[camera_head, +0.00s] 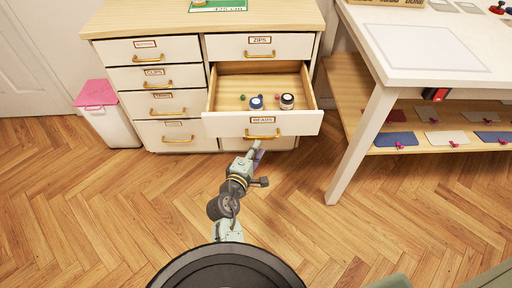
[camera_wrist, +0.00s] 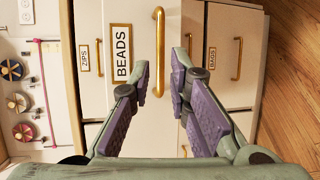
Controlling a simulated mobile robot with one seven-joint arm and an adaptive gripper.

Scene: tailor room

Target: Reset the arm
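My gripper (camera_head: 257,148) is just in front of the open drawer labelled BEADS (camera_head: 225,124), at the end of my outstretched arm. In the wrist view my gripper (camera_wrist: 160,68) is open, with its purple-padded fingers apart. The drawer's brass handle (camera_wrist: 158,35) shows in the gap between the fingertips, with space on both sides. I cannot tell whether the fingertips reach past the handle. The drawer holds a dark blue-lidded jar (camera_head: 256,103) and a dark jar with a white label (camera_head: 287,102).
The white cabinet (camera_head: 170,78) has several other drawers, all shut. A white bin with a pink lid (camera_head: 97,95) stands to its left. A white table (camera_head: 430,45) with a lower wooden shelf stands to the right. The wooden floor (camera_head: 120,210) around my arm is clear.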

